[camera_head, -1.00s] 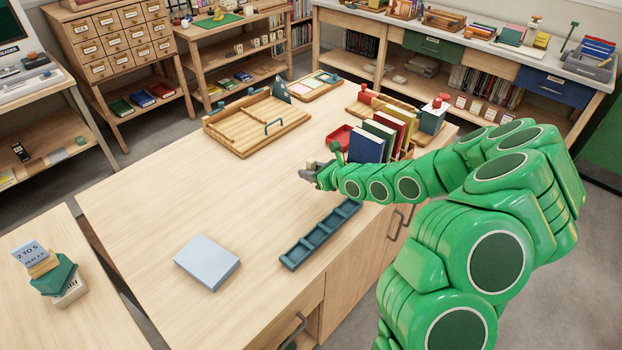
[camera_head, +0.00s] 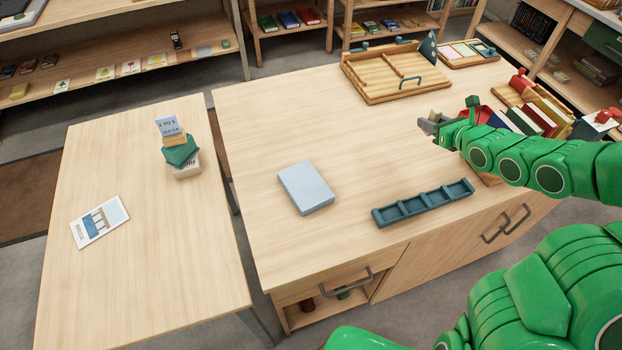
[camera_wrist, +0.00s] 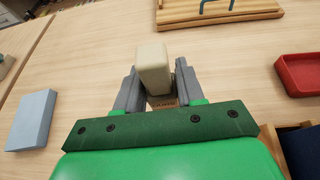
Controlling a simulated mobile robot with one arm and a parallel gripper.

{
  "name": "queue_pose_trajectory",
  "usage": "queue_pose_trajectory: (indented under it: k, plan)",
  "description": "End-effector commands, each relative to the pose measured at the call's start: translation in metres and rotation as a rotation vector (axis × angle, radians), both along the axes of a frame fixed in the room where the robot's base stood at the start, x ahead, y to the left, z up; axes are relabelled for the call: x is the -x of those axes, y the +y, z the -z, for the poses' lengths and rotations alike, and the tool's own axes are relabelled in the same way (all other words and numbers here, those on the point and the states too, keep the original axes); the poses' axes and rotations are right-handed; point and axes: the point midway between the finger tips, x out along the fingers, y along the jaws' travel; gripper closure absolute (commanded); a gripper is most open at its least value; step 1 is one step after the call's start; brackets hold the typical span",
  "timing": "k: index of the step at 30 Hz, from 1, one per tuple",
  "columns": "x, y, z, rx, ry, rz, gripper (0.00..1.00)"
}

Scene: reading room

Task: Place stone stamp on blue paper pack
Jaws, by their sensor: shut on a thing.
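The stone stamp (camera_wrist: 154,70) is a cream, upright-looking block in the wrist view, with a darker lettered part at its lower end. My gripper (camera_wrist: 156,80) is shut on it, one grey finger on each side. In the head view my gripper (camera_head: 430,125) is above the big table, beside the books; the stamp is hard to make out there. The blue paper pack (camera_head: 306,187) is a pale blue flat block lying on the table, left of and nearer than my gripper. It also shows at the left in the wrist view (camera_wrist: 32,120), clear of my gripper.
A teal compartment tray (camera_head: 423,203) lies right of the pack. A wooden tray (camera_head: 395,75) with a teal handle is at the back. A red tray (camera_wrist: 299,73) and books are right of my gripper. The tabletop around the pack is clear. A side table (camera_head: 140,260) stands left.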

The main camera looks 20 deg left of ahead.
Motion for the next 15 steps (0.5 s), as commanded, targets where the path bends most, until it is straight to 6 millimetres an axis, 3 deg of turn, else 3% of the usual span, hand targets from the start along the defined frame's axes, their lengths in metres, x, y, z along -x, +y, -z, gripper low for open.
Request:
queue_pose_trajectory:
  k: [8,15]
  plan:
    - [0.025,0.044,-0.025,0.006,-0.001,-0.137,0.97]
    - [0.064,0.09,-0.045,0.007,0.0,-0.296,0.97]
